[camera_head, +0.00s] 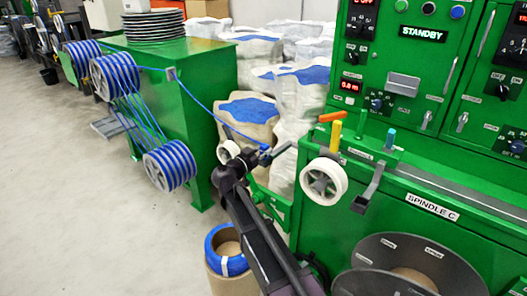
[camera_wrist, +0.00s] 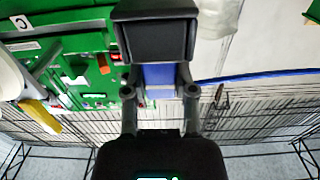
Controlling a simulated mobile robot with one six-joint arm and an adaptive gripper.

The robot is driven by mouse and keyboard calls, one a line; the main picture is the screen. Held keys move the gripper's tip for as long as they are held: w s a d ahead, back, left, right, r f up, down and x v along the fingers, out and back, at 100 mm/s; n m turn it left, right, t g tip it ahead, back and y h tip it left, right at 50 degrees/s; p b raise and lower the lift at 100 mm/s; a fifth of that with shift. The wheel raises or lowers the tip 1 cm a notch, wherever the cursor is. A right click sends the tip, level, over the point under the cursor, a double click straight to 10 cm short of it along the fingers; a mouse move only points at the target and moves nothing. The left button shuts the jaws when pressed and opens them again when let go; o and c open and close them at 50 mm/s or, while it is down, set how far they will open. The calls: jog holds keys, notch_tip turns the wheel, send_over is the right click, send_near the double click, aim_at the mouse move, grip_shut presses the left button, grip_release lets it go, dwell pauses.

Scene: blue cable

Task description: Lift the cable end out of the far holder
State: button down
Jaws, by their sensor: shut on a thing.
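The blue cable (camera_head: 205,108) runs from a guide on the green cabinet down to my gripper (camera_head: 264,152). In the wrist view, my gripper (camera_wrist: 158,75) is shut on the cable, and blue shows between the fingers. The cable (camera_wrist: 265,74) leaves toward the right in that view. In the head view, my gripper is beside a small white roller (camera_head: 228,152), in front of the bags. The cable's tip is hidden by the fingers. I cannot tell which part is the far holder, or whether the cable end touches it.
The green machine (camera_head: 440,165) stands at right, with a white roller (camera_head: 323,181), coloured pegs and a dark bracket (camera_head: 370,190). Filled bags (camera_head: 285,105) stand behind my gripper. A cardboard tube with blue coil (camera_head: 226,262) stands below.

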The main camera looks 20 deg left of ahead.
aim_at(264, 146)
jog(key=shift+r+p, duration=0.85)
jog(key=shift+p, duration=0.05)
dwell(2.0)
jog(key=shift+r+p, duration=0.45)
jog(key=shift+r, duration=0.05)
jog(key=shift+r+p, duration=2.35)
jog(key=shift+p, duration=0.05)
